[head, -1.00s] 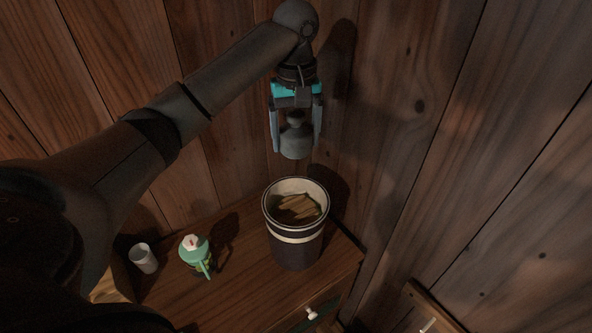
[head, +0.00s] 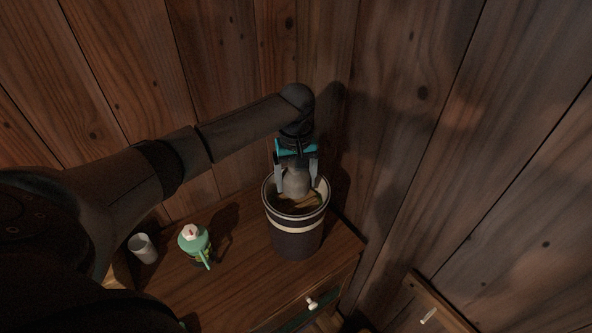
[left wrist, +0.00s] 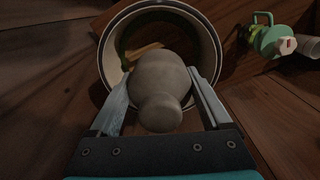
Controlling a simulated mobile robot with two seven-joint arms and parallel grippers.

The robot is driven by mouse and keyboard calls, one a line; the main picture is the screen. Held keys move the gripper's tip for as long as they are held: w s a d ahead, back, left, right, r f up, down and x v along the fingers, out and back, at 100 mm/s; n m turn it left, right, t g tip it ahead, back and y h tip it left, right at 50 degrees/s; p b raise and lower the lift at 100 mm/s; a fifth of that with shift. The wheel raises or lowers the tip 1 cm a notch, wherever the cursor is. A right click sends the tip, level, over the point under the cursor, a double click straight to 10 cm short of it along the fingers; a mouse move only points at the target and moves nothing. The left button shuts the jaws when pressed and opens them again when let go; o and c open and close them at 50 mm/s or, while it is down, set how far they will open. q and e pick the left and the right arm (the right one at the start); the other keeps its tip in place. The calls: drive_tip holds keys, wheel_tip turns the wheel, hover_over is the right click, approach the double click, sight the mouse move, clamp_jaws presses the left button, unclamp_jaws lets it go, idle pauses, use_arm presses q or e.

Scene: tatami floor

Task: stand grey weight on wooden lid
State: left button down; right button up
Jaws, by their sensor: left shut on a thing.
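The grey weight (head: 296,183) is a rounded body with a knob on top. My left gripper (head: 297,188) is shut on it and holds it upright at the mouth of a dark crock (head: 297,243) with pale bands. In the left wrist view the weight (left wrist: 160,80) sits between the two fingers and covers much of the opening. The wooden lid (head: 298,207), made of slats, lies inside the crock below the rim, partly hidden by the weight. I cannot tell whether the weight touches it. My right gripper is not in view.
The crock stands on a wooden cabinet (head: 235,286) near the plank walls. The cabinet top between bottle and crock is clear.

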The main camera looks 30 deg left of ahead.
sight(296, 189)
use_arm(q)
drive_tip(key=shift+w+f, duration=0.1)
drive_tip(key=shift+f, duration=1.05)
drive_tip(key=shift+f, duration=0.3)
unclamp_jaws()
drive_tip(key=shift+f, duration=0.1)
wheel_tip(296, 189, up, 13)
drive_tip(key=shift+f+p, duration=0.15)
drive_tip(key=shift+p, duration=0.2)
